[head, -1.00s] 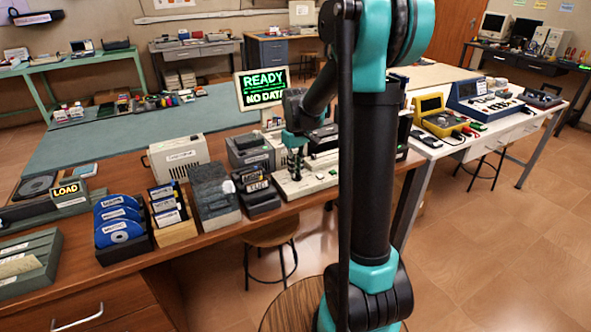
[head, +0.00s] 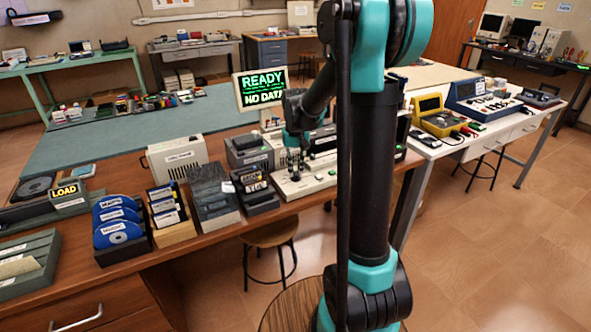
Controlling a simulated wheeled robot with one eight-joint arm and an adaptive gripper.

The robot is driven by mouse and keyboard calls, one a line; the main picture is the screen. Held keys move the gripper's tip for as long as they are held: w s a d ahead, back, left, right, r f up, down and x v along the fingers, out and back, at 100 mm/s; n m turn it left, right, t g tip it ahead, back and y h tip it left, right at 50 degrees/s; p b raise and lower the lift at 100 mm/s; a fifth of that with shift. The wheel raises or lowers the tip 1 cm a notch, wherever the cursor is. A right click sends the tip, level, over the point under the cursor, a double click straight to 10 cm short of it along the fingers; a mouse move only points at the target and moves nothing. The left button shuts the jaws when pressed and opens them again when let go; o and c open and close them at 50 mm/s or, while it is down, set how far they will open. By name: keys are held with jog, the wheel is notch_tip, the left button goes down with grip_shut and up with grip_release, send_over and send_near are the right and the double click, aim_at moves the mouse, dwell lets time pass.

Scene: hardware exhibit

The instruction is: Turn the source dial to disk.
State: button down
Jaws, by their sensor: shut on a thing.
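My gripper (head: 295,172) points down onto the left part of a long cream control panel (head: 318,181) on the wooden bench. Its fingers are close together, shut on the source dial there. The dial itself is hidden by the fingers, so its setting cannot be read. A monitor (head: 262,88) behind the panel shows green "READY" and "NO DATA" text.
Left of the panel stand a cartridge holder (head: 262,203), a grey box (head: 214,208) and a rack of blue disks (head: 118,222). A beige device (head: 179,155) stands behind them. A stool (head: 270,234) is in front of the bench. The floor at right is clear.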

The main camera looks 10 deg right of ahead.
aim_at(296, 172)
jog(key=c, duration=1.5)
grip_release()
jog(key=shift+c, duration=0.2)
notch_tip(296, 172, up, 12)
jog(key=s+d+f+t, duration=0.2)
jog(key=s+f, duration=0.6)
jog(key=s, duration=0.3)
jog(key=s+d+f+t, duration=0.2)
jog(key=s+f, duration=0.6)
jog(key=s, duration=0.4)
jog(key=shift+f, duration=0.3)
